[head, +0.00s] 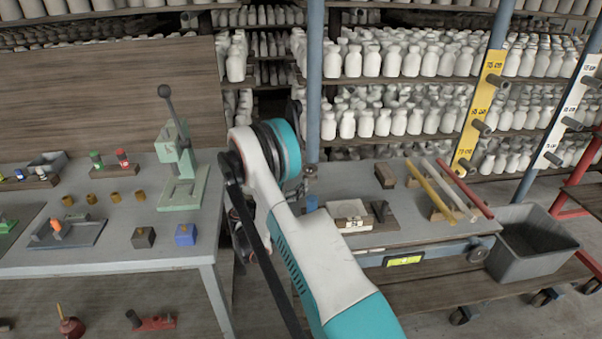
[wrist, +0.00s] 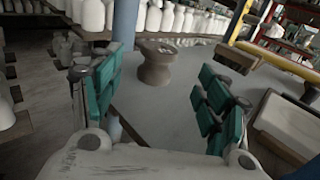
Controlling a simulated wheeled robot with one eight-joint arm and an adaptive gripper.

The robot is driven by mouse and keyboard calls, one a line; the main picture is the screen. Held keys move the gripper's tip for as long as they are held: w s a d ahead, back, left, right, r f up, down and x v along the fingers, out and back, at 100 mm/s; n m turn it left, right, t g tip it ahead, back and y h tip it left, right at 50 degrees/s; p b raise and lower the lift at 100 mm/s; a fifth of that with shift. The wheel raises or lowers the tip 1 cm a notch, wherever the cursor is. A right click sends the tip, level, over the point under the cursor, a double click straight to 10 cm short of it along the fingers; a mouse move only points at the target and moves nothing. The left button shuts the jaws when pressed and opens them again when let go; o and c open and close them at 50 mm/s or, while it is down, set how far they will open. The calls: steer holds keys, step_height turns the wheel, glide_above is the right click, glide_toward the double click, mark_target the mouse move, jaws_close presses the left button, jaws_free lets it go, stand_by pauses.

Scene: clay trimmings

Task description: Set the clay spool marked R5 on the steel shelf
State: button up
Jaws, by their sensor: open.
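My gripper (wrist: 162,92) is open and empty, its teal-padded fingers spread wide in the wrist view. A brown-grey clay spool (wrist: 155,66) stands upright on the grey table top beyond the fingertips, roughly between the two fingers and apart from them. No R5 mark is readable on it. In the head view my arm covers most of that area, and a small part of what may be the same spool (head: 310,171) shows just right of the arm. I cannot tell which of the racks is the steel shelf.
Racks of white bottles (head: 367,62) stand behind the table, with a blue post (head: 314,85) close by. The right table (head: 345,178) also holds a wooden-framed pale block (head: 350,211) and coloured rods (head: 430,190). A grey bin (head: 528,262) stands at right. A green press (head: 180,165) is at left.

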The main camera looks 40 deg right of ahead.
steer(key=w+a+r+n+t+y, duration=0.1)
steer(key=w+a+r+n+t, duration=0.3)
steer(key=r, duration=0.4)
steer(key=w+a+r+n+t+y, duration=0.1)
steer(key=a+r+n+t, duration=0.2)
steer(key=a+r+n, duration=0.45)
steer(key=w+a+r+n+t+y, duration=0.1)
steer(key=w+a+r+n+t, duration=0.2)
steer(key=r, duration=0.7)
steer(key=s+a+r+n+t+y, duration=0.3)
steer(key=a+r+n+t+y, duration=0.2)
steer(key=a+r+n+y, duration=0.9)
steer(key=s+a+f+n+g+y, duration=0.1)
steer(key=s+a+f+n+g, duration=0.15)
steer(key=s+n, duration=0.45)
steer(key=s+a+f+n+g+y, duration=0.1)
steer(key=s+a+f+n+g, duration=0.1)
steer(key=s+a+f+n, duration=0.3)
steer(key=s+d+f+n+g, duration=0.1)
steer(key=s+f+n+g, duration=0.3)
steer(key=s, duration=0.9)
steer(key=s+d+f+n+g+h, duration=0.1)
steer(key=s+f+n+g, duration=0.3)
steer(key=s, duration=0.9)
step_height(320, 180, down, 3)
steer(key=n, duration=0.2)
steer(key=shift+d+f+n+h+p, duration=0.15)
steer(key=shift+d+n+h+p, duration=0.15)
steer(key=shift+n+p, duration=0.05)
